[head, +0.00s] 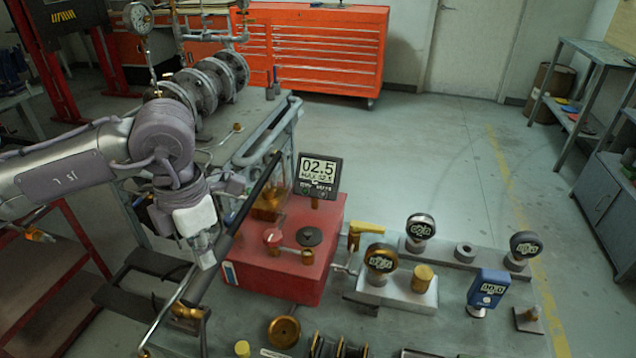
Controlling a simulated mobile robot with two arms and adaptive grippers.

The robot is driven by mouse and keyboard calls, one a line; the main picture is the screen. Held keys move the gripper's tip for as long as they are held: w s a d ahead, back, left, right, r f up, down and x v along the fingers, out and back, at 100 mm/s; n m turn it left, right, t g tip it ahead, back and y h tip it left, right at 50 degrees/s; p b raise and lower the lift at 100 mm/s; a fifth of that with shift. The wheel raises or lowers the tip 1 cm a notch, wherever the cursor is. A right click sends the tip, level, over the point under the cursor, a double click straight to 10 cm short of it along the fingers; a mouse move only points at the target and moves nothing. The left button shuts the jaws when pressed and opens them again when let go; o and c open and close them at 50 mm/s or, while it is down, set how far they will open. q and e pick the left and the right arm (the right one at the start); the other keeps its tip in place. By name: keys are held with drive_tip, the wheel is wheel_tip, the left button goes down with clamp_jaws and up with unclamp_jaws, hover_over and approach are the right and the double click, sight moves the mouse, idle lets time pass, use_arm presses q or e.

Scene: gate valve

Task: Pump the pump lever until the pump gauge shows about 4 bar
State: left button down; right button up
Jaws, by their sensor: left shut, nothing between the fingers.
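The red pump box (275,272) stands on the bench in the middle of the head view. Its digital pump gauge (319,172) stands up at the back and reads 02.5. The pump lever (252,196) is a long bar with a black upper part, slanting up to the right along the box's left side. My left gripper (208,262) is beside the lever on its left, pointing down. It is shut with nothing between its fingers. I cannot tell whether it touches the lever. The lever's lower end is partly hidden. My right gripper is not in view.
Right of the pump are a yellow-handled valve (354,236), several round gauges and a blue digital gauge (488,291). Brass fittings lie along the front. A flanged pipe (205,85) stands behind my left arm. The floor at the back right is clear.

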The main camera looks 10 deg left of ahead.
use_arm(q)
wheel_tip(320, 180, up, 10)
drive_tip(key=p, duration=0.5)
drive_tip(key=shift+f, duration=0.25)
idle(1.1)
wheel_tip(320, 180, down, 4)
drive_tip(key=b, duration=0.4)
drive_tip(key=shift+f, duration=0.25)
drive_tip(key=shift+r+p, duration=0.2)
drive_tip(key=shift+p, duration=0.1)
drive_tip(key=shift+r, duration=0.1)
drive_tip(key=shift+r+p, duration=1.2)
drive_tip(key=shift+r, duration=0.8)
